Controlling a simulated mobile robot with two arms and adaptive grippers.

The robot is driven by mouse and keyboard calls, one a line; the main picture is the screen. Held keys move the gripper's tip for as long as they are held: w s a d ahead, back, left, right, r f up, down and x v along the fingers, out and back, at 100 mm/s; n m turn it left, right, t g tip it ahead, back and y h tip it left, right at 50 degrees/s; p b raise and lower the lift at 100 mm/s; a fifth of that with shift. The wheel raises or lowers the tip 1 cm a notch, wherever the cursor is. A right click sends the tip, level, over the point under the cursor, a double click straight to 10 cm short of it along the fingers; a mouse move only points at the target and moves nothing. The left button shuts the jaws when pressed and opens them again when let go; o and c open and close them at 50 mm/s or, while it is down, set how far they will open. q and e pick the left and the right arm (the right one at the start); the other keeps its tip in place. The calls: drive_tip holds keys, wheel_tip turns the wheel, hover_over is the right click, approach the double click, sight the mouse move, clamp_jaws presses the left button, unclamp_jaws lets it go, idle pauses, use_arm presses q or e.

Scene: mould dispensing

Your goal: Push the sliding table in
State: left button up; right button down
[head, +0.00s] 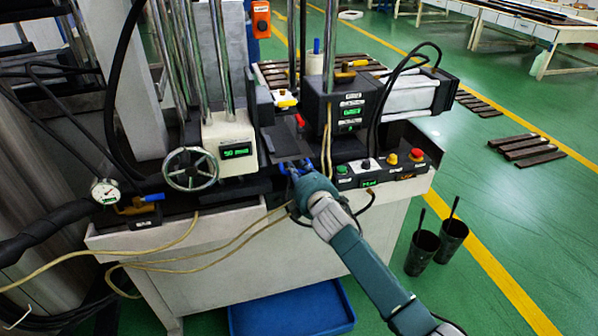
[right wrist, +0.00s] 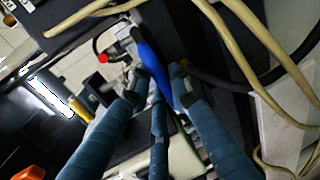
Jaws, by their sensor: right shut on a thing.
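The sliding table (head: 286,143) is a dark grey plate in the middle of the machine in the head view, between the white gauge box and the black control unit. My right gripper (head: 298,168) is at its front edge, with the arm coming in from the lower right. In the right wrist view, the blue-wrapped fingers of this gripper (right wrist: 158,95) are shut around a blue handle (right wrist: 148,62). The handle's far end shows beyond the fingertips. The gripper hides most of the table's front edge in the head view. My left gripper is not in view.
A button panel (head: 385,168) lies just right of my right gripper. A handwheel (head: 191,169) and white gauge box (head: 230,148) stand to the left. Yellow hoses (head: 215,250) run along the bench front. Two black buckets (head: 437,245) stand on the floor at right.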

drive_tip(key=shift+w, duration=0.1)
drive_tip(key=shift+r, duration=0.1)
drive_tip(key=c, duration=1.9)
unclamp_jaws()
drive_tip(key=shift+o, duration=1.2)
drive_tip(key=shift+w+a, duration=0.1)
drive_tip(key=shift+w, duration=0.15)
drive_tip(key=shift+s, duration=0.2)
drive_tip(key=v, duration=1.1)
drive_tip(key=shift+s, duration=0.3)
